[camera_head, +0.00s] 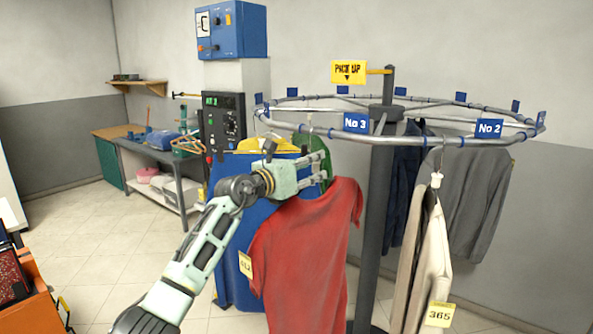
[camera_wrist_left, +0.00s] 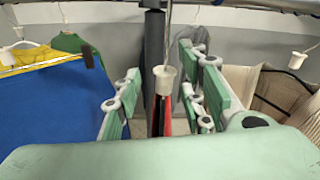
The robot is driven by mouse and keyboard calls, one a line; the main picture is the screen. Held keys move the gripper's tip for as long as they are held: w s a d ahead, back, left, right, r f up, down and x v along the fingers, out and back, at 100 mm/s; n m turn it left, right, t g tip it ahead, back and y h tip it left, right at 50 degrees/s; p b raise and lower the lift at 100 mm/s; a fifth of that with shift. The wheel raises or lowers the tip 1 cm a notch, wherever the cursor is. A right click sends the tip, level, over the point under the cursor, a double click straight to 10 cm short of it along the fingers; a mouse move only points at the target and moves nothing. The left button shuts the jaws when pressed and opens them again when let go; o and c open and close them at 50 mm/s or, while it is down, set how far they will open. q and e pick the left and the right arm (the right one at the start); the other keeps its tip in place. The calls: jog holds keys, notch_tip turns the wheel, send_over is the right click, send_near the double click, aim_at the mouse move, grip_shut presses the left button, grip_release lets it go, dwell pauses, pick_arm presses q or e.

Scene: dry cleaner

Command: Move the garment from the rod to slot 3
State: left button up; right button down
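The red garment (camera_head: 310,250) hangs from a hanger with a white collar (camera_wrist_left: 163,80) and carries a yellow tag (camera_head: 245,264). The hanger's hook rises to the round rail (camera_head: 300,130), just left of the blue "No 3" plate (camera_head: 356,122). I cannot tell whether the hook rests on the rail. My left gripper (camera_head: 318,168) is at the garment's top. In the left wrist view its fingers (camera_wrist_left: 165,95) stand apart on either side of the hanger's collar, with gaps visible. My right gripper is not in view.
A beige garment (camera_head: 432,255) tagged 365 hangs to the right, near the "No 2" plate (camera_head: 489,128). Blue (camera_head: 230,220) and green (camera_head: 315,150) garments hang behind my left gripper. A dark post (camera_head: 373,220) stands under the rail. Open floor (camera_head: 100,260) lies at left.

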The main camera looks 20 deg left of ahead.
pick_arm(q)
jog(key=v, duration=1.1)
jog(key=shift+s+a, duration=0.15)
jog(key=shift+s, duration=0.1)
jog(key=shift+s+a+f, duration=0.1)
jog(key=shift+s+a, duration=0.1)
jog(key=shift+s, duration=0.25)
jog(key=b+v, duration=0.8)
jog(key=v, duration=0.7)
jog(key=shift+d+f, duration=0.2)
jog(key=shift+d, duration=0.1)
jog(key=shift+s+d, duration=0.1)
